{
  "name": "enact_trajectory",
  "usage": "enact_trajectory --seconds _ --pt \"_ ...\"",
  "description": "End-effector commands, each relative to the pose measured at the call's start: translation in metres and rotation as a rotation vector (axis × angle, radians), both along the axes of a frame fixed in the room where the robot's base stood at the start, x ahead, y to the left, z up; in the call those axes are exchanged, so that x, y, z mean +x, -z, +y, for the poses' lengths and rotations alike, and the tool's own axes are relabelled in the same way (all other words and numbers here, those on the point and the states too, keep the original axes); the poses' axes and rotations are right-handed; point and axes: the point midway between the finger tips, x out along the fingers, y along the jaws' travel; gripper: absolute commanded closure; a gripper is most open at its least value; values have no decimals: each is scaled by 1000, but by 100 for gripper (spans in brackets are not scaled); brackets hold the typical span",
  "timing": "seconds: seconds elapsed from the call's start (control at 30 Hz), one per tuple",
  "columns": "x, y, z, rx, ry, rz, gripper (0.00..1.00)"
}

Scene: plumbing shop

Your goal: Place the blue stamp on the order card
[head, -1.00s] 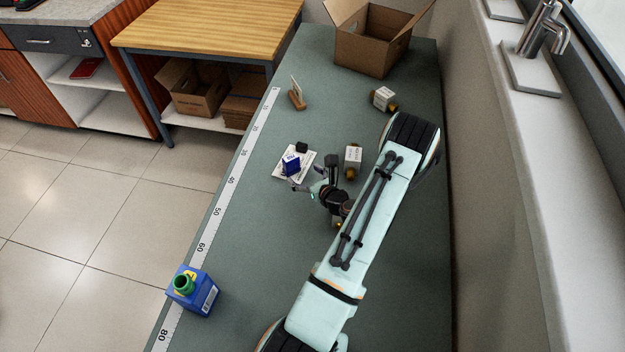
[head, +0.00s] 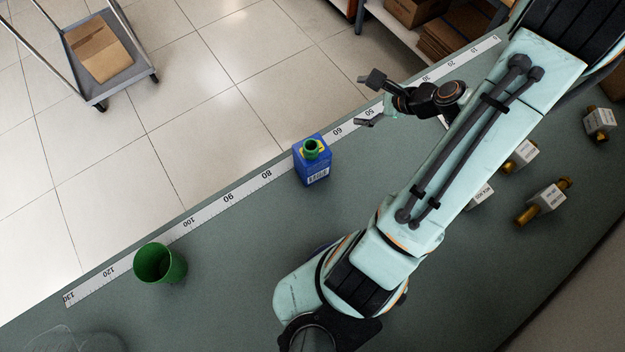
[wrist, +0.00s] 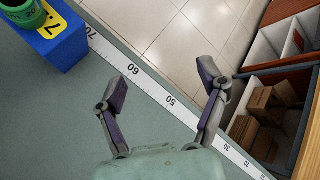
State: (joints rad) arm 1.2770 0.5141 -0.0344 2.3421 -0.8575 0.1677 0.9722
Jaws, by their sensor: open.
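My gripper (head: 368,100) is open and empty, over the table's edge by the measuring strip. In the wrist view the two fingers (wrist: 163,80) stand wide apart with only the strip and floor beyond them. The blue stamp is not visible in either current view. The order card cannot be made out; a thin pale sliver shows beside my arm in the head view, and I cannot tell if it is the card. My arm hides the table there.
A green cup (head: 160,264) stands further left. Several white-labelled brass fittings (head: 545,200) lie right of my arm. The table between cup and container is clear.

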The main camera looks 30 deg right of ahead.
Motion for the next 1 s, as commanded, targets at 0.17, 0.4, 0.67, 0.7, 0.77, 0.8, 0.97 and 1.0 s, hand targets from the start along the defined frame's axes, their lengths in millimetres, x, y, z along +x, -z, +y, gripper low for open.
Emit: enact_trajectory --seconds 0.17,0.4,0.67,0.7,0.77,0.8,0.97,1.0 --pt "3 -45 127 -396 -841 151 27" --pt "-74 -93 215 -788 -1686 205 27" --pt "-122 -109 231 -920 -2024 183 27" --pt "-123 -110 231 -923 -2034 182 27" --pt "-124 -110 231 -923 -2039 182 27" --pt "-124 -110 231 -922 -2039 183 27" --pt "-123 -110 231 -922 -2036 183 27" --pt "-123 -110 231 -922 -2036 183 27"
